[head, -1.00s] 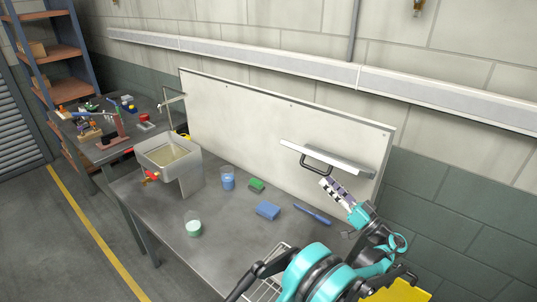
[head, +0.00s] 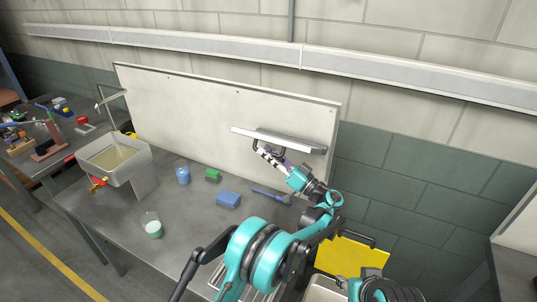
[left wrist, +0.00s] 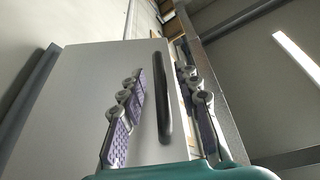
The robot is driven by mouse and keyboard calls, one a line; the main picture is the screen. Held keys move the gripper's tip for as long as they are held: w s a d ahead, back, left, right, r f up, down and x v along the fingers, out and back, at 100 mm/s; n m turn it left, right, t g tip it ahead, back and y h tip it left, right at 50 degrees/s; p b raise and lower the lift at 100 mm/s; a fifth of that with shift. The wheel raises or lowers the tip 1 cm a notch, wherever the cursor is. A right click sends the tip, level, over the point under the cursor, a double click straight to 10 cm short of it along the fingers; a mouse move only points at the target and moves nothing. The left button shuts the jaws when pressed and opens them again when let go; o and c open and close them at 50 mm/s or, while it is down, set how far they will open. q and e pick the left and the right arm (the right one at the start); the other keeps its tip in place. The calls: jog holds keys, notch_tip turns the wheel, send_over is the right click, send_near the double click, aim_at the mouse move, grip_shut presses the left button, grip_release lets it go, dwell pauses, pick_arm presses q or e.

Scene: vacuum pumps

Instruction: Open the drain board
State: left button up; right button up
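The drain board (head: 295,142) is a thin pale panel sticking out from the white back panel (head: 210,105), with a dark bar handle under its front edge. My left gripper (head: 266,155) is just below it, its fingers reaching up at the handle. In the left wrist view the drain board's grey face (left wrist: 80,100) is close, and the black handle (left wrist: 162,95) stands between the two spread purple-padded fingers of the gripper (left wrist: 167,95). Gaps show on both sides of the handle. My right gripper is out of view.
A yellow panel (head: 350,255) is at the right.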

pick_arm(q)
grip_shut()
jog(key=shift+s+f+b, duration=0.1)
jog(key=shift+f+b, duration=0.2)
jog(key=shift+f, duration=0.1)
dwell(0.5)
notch_tip(320, 180, down, 10)
jog(key=b, duration=0.7)
dwell(0.3)
